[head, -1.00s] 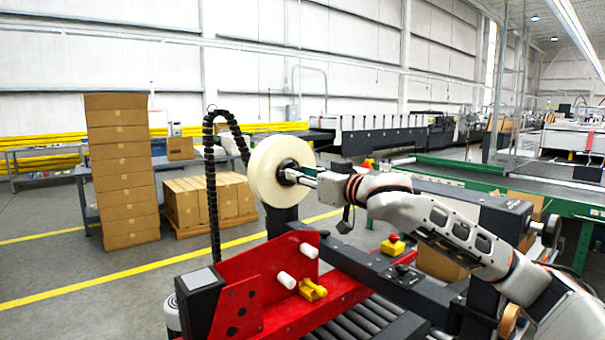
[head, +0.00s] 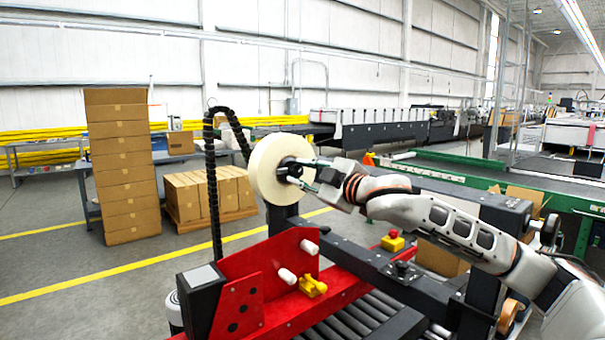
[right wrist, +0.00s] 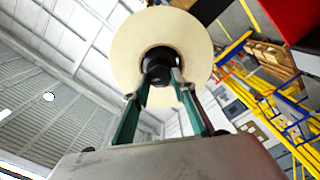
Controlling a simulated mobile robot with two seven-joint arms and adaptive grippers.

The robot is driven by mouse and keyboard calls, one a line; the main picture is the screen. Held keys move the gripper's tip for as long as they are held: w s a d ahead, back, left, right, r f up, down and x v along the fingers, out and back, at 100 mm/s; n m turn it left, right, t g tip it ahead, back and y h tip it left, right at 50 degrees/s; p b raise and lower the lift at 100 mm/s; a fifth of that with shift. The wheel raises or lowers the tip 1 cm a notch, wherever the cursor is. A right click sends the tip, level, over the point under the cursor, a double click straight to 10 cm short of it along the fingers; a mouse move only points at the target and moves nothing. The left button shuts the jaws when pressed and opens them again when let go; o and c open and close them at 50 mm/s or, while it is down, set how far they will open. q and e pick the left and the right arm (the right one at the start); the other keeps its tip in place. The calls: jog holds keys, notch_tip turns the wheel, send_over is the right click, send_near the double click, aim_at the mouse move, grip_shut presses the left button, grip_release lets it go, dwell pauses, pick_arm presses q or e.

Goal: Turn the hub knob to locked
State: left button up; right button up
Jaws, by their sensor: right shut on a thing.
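The hub knob (head: 292,170) is a small black knob at the centre of a cream tape roll (head: 262,168), which stands on edge on the red machine. My right gripper (head: 299,172) reaches in from the right with one finger above the other and is shut on the knob. In the right wrist view the black knob (right wrist: 160,66) sits between the two fingertips (right wrist: 160,84), in front of the roll (right wrist: 128,48). Lock markings on the hub cannot be made out. My left gripper is not in view.
A red plate (head: 270,262) with white rollers and a yellow part (head: 312,286) stands below the roll. A black cable chain (head: 211,180) rises at its left. A red-topped yellow button box (head: 392,241) is below my right arm. Stacked cartons (head: 124,165) stand behind left.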

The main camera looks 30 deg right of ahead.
jog(key=n, duration=0.7)
dwell(0.6)
jog(key=o, duration=1.1)
jog(key=shift+a, duration=0.1)
jog(key=shift+s+f, duration=0.1)
jog(key=shift+s, duration=0.35)
jog(key=shift+s+d, duration=0.15)
jog(key=shift+s, duration=1.7)
jog(key=shift+s+d, duration=0.15)
jog(key=shift+s, duration=1.7)
jog(key=shift+s+d, duration=0.15)
jog(key=shift+s, duration=1.7)
